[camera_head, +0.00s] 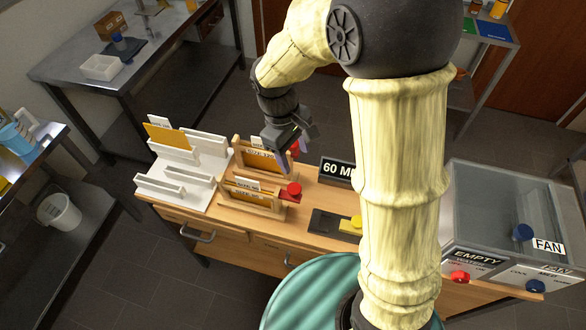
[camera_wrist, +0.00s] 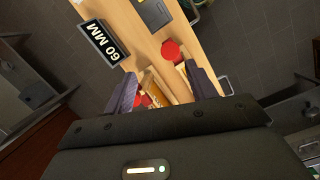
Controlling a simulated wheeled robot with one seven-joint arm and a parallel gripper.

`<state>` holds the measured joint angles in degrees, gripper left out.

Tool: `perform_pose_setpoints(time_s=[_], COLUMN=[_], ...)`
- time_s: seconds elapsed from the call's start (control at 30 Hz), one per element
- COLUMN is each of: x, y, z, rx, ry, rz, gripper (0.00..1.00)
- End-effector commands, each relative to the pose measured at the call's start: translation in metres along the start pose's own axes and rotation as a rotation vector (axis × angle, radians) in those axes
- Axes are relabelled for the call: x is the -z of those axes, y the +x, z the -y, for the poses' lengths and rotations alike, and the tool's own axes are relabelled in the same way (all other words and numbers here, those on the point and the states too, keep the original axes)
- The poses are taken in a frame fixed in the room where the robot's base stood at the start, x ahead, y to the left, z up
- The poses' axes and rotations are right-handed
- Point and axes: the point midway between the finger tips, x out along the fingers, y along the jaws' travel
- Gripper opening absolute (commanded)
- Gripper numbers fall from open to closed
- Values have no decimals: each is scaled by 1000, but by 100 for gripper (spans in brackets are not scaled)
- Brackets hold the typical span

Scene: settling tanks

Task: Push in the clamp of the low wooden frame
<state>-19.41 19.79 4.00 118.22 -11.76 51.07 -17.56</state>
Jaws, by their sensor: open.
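The low wooden frame (camera_head: 262,211) stands at the front of the bench, holding a labelled panel. Its clamp has a red knob (camera_head: 293,189) at its right end, sticking out on a red piece. A taller wooden frame (camera_head: 240,150) stands behind it, with its own red knob (camera_head: 295,147) partly hidden by my gripper. My gripper (camera_head: 291,158) is open and empty, pointing down above the right end of the taller frame, behind the low frame's knob. In the wrist view two red knobs show, one (camera_wrist: 171,50) beyond the fingertips and one (camera_wrist: 145,98) between the fingers.
A white slotted rack (camera_head: 175,190) with panels stands left of the frames. A clear-lidded tank (camera_head: 500,215) fills the right end. Little bare wood lies between.

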Motion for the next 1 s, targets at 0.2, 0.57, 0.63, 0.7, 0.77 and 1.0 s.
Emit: perform_pose_setpoints(time_s=[0.2,0.57,0.63,0.7,0.77,1.0], x=[44,50,49,49,48,41], y=[-53,-54,-54,-52,-48,-17], z=[27,30,29,29,28,26], rx=[-43,-49,-49,-48,-48,-46], ry=[-324,-367,-366,-366,-365,-365], rz=[161,190,190,191,192,194], gripper=[56,56,56,56,56,56])
